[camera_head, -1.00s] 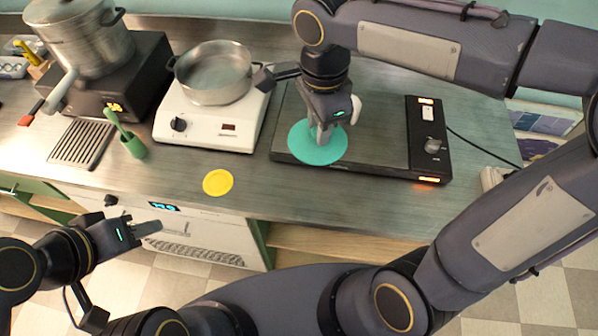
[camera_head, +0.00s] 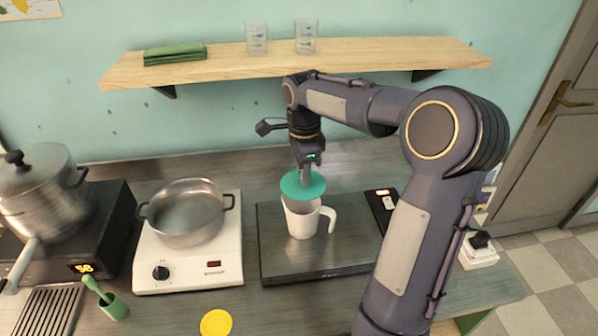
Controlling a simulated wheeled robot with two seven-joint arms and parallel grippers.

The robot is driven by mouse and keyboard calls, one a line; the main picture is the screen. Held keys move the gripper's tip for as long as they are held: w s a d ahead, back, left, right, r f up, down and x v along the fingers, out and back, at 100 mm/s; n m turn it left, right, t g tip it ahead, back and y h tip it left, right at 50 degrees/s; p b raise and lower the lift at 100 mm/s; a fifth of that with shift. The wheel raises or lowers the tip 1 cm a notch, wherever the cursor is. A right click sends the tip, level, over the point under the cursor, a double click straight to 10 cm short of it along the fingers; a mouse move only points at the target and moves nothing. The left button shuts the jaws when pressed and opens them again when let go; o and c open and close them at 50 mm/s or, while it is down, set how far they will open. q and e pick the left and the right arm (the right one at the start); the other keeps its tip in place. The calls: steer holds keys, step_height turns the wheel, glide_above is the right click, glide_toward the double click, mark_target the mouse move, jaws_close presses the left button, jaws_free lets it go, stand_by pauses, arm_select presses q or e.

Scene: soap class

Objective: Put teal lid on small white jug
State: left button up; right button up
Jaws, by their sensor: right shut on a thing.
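The small white jug (camera_head: 301,223) stands upright on the dark flat plate of the appliance, its handle to the right. The teal lid (camera_head: 290,188) is a round disc just above the jug's mouth, slightly tilted and set a little toward the back. A strip of the jug's opening shows below the lid's front edge. I cannot tell whether the lid touches the rim. My right gripper (camera_head: 305,176) points down from above and is shut on the lid's middle. My left gripper is out of view.
The dark plate (camera_head: 275,258) has clear room around the jug. To its left a metal pot (camera_head: 187,222) stands on a white hotplate (camera_head: 195,274). A yellow disc (camera_head: 216,323) lies at the front. A wooden shelf (camera_head: 380,55) with glasses hangs above the counter.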

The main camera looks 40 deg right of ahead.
mark_target(303, 189)
steer(key=shift+f+b, duration=2.1)
steer(key=shift+f, duration=0.8)
steer(key=o, duration=1)
steer(key=shift+o, duration=0.2)
step_height(303, 189, up, 8)
steer(key=shift+f, duration=0.1)
